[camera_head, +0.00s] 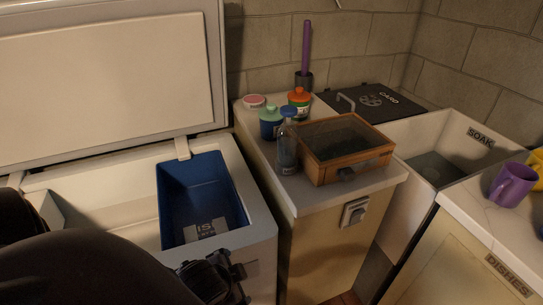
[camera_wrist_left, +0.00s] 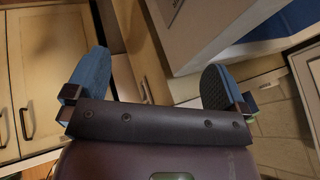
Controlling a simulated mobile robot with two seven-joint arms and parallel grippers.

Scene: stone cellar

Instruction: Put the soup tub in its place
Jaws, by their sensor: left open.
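No tub's label is legible, so I cannot tell which is the soup tub. On the counter stand a blue tub with a green lid (camera_head: 271,125), a tub with an orange-red lid (camera_head: 299,104) and a low white tub with a pink lid (camera_head: 254,101). The open chest freezer holds a blue bin (camera_head: 200,198) with a partly hidden label on its floor. My left arm crosses the lower left of the head view, in front of the freezer. In the left wrist view my left gripper (camera_wrist_left: 154,82) is open, with nothing between its blue fingers. My right gripper is not in view.
A clear bottle with a blue cap (camera_head: 287,150) and a wooden glass-topped box (camera_head: 346,150) crowd the counter (camera_head: 318,203). The raised freezer lid (camera_head: 105,85) stands at left. Right are a sink marked SOAK (camera_head: 455,122) and a purple mug (camera_head: 512,185).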

